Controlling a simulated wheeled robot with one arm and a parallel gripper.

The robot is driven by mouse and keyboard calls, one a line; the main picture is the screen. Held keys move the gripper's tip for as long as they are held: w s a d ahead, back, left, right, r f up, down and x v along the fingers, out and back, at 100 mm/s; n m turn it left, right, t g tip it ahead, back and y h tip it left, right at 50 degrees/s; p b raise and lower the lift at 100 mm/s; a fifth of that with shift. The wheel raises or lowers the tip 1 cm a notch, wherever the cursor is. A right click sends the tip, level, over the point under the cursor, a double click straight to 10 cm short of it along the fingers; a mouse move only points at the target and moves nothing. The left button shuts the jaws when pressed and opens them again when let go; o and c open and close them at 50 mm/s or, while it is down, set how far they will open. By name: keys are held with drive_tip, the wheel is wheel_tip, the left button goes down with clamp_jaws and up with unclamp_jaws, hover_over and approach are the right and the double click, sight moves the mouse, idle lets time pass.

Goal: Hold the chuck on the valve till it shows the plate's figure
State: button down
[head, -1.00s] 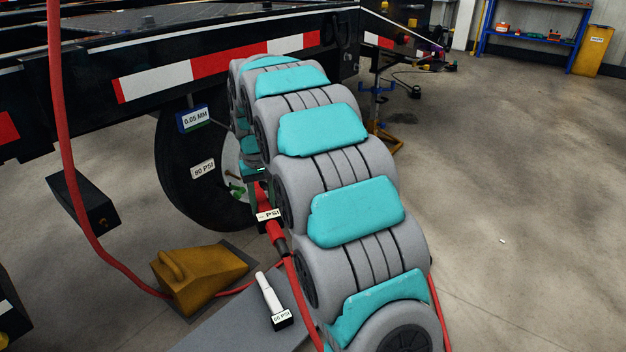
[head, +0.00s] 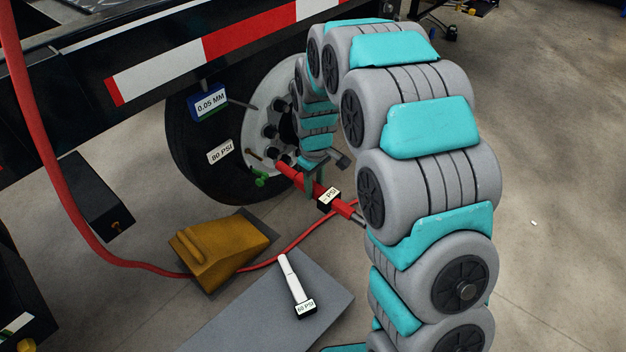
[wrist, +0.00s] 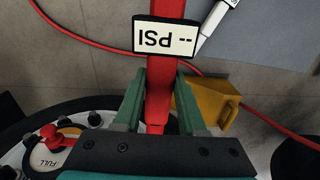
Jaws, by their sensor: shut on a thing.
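My gripper (head: 312,178) is shut on the red chuck (head: 330,197), its green fingers (wrist: 158,108) on either side of the red body in the wrist view. The chuck's display (wrist: 165,38) reads "-- PSI". Its far end is close to the wheel hub (head: 268,120). A thin brass-coloured stem, seemingly the valve (head: 254,154), shows left of that end, apparently apart from it. A green piece (head: 261,181) is just below. The plate (head: 220,151) on the tire reads "80 PSI". In the wrist view, my gripper's body hides the chuck's front end.
A blue-edged tag (head: 210,104) reads "0.05 MM". A yellow wheel chock (head: 220,250) stands before the tire. A white stick gauge (head: 291,275) lies on a grey mat (head: 245,315). The red hose (head: 50,190) loops across the floor. A round "FULL" dial (wrist: 48,150) shows beside the wheel.

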sight(295, 176)
drive_tip(key=shift+s+a+f+n, duration=0.2)
drive_tip(key=shift+s+a+n, duration=0.1)
idle(0.4)
drive_tip(key=shift+w+a, duration=1.6)
drive_tip(key=shift+w+a+p, duration=0.3)
drive_tip(key=shift+w+a, duration=0.3)
drive_tip(key=shift+w, duration=0.05)
idle(2.0)
idle(0.3)
drive_tip(key=shift+s+d+b, duration=0.45)
drive_tip(key=shift+s+d, duration=2)
drive_tip(key=shift+d, duration=0.05)
